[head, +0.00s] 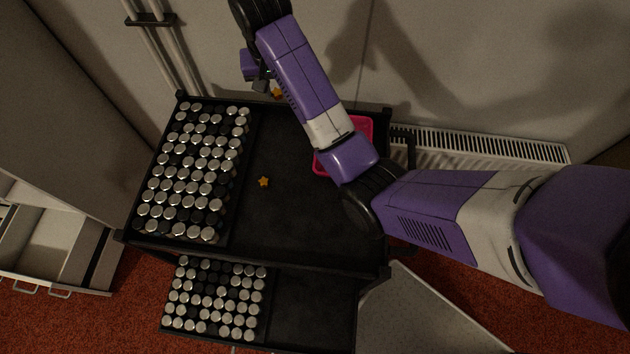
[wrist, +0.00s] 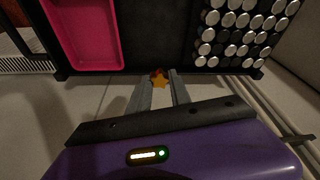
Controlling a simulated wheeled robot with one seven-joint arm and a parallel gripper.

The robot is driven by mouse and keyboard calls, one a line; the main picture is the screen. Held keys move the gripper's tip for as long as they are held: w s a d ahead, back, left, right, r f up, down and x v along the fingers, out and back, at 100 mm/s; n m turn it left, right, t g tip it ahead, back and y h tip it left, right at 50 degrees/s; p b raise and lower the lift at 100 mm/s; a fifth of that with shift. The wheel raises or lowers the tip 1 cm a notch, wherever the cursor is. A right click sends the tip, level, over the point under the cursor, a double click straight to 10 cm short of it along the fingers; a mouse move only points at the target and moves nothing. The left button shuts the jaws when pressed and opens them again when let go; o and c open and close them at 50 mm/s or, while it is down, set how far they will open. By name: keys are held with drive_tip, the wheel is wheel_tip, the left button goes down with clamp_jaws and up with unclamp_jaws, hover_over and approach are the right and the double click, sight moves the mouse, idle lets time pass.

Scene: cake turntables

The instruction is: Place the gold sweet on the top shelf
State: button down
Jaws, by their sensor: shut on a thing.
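My gripper (wrist: 160,88) is shut on a gold star-shaped sweet (wrist: 160,81), held at the fingertips in the wrist view. In the head view this sweet (head: 277,93) shows beside the grey fingers, near the back edge of the trolley, and my wrist partly hides the gripper. The black top shelf (head: 290,230) is below. A second gold star (head: 263,182) lies on its bare middle. How high the held sweet is above the shelf is hard to tell.
Rows of silver-capped cylinders (head: 190,170) fill the top shelf's left part. A pink tray (head: 362,127) sits at its back right, partly behind my arm. The lower shelf (head: 310,310) holds more cylinders. A wall and radiator (head: 490,145) stand behind. The shelf's front middle is clear.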

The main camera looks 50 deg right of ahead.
sight(287, 136)
drive_tip(key=shift+w+d+r+m, duration=0.3)
drive_tip(key=shift+d+r, duration=0.05)
drive_tip(key=shift+d, duration=0.55)
wheel_tip(287, 136, down, 20)
drive_tip(key=shift+r, duration=0.2)
drive_tip(key=shift+f, duration=0.2)
drive_tip(key=c, duration=1.2)
unclamp_jaws()
drive_tip(key=shift+r, duration=0.1)
drive_tip(key=v, duration=1.2)
drive_tip(key=shift+a+p, duration=0.2)
drive_tip(key=shift+p, duration=0.1)
